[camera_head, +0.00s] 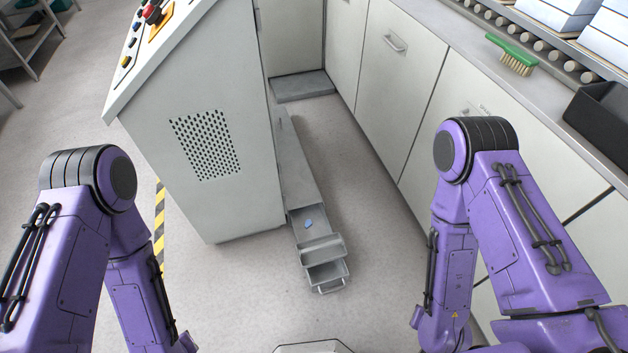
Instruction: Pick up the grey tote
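A small open grey tote (326,272) with a handle at its near end is on the floor, at the near end of a long low grey channel (296,165). I cannot tell whether the tote and the channel are joined. My two purple arms come in from the left and right, with elbows raised and forearms pointing down. The tote lies between them, apart from both. Both grippers are out of the frame below. A dark grey, nearly black open bin (600,118) sits on the counter at the right edge, partly cut off.
A blue piece (308,224) lies in the channel. A grey control cabinet (200,130) stands left of it. White cupboards (400,95) line the right. A green brush (513,55) and rollers (545,47) are on the counter. Floor around the tote is clear.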

